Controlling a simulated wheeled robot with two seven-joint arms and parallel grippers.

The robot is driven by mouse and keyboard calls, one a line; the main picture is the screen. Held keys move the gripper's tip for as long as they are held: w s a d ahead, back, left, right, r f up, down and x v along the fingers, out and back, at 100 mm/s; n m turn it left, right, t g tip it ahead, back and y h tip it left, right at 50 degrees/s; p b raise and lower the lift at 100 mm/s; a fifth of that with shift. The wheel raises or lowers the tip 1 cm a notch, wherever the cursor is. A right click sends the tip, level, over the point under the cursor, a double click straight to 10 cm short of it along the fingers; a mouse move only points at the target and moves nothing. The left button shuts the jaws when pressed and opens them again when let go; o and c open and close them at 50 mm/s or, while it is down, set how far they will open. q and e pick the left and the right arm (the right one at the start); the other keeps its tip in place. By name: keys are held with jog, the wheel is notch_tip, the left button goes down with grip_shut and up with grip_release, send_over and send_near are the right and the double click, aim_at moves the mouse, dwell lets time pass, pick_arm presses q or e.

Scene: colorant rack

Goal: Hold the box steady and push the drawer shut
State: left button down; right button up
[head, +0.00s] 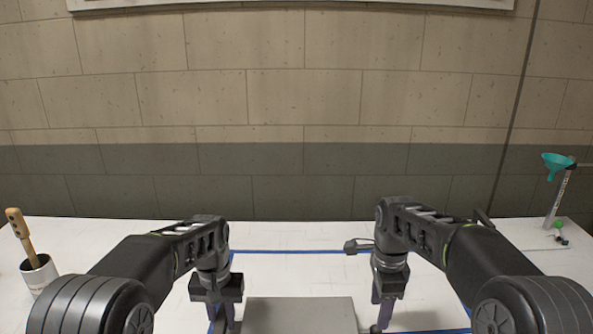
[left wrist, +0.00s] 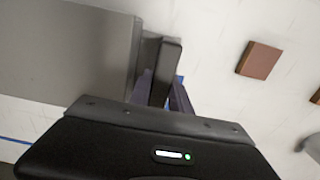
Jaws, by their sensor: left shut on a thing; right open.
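The grey box (head: 300,314) stands at the bottom middle of the head view, its lower part cut off by the frame. I cannot make out the drawer as a separate part.
Blue tape (head: 300,252) marks the white table. A white cup (head: 39,273) with a wooden-handled tool stands at the far left. A teal funnel (head: 557,161) on a stand is at the right. A brown square block (left wrist: 258,60) lies beside the box in the left wrist view.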

jog(key=shift+r, duration=1.7)
pick_arm(q)
jog(key=c, duration=1.1)
grip_release()
jog(key=shift+r, duration=0.1)
notch_tip(320, 180, up, 7)
jog(key=shift+r, duration=0.15)
